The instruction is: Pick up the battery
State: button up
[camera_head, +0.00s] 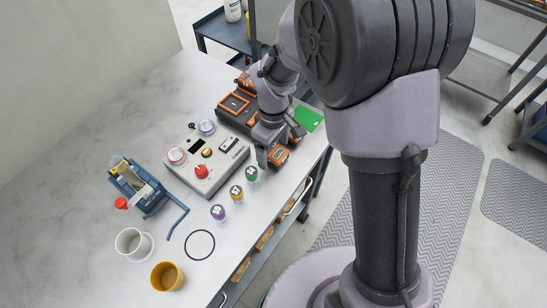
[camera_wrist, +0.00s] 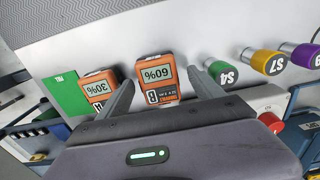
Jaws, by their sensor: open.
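In the wrist view, an orange battery marked B (camera_wrist: 158,78), with a display that seems to read 60%, lies between my gripper's two fingers (camera_wrist: 163,92). A second orange battery marked A (camera_wrist: 98,87), reading about 30%, lies just outside the left finger. In the head view, my open gripper (camera_head: 268,157) points down beside one battery (camera_head: 279,155) near the table's right edge. I cannot tell whether the fingers touch battery B. The second battery is mostly hidden by my arm there.
A dark and orange case (camera_head: 235,104) stands behind the gripper, with a green pad (camera_head: 308,118) to its right. A control box (camera_head: 208,165) with a red button, several coloured-lid jars (camera_head: 236,193), a blue clamp device (camera_head: 140,188) and two cups (camera_head: 133,243) are on the white table (camera_head: 110,120).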

jog(key=shift+f, duration=0.75)
jog(key=shift+r, duration=0.2)
jog(key=shift+c, duration=0.3)
grip_shut()
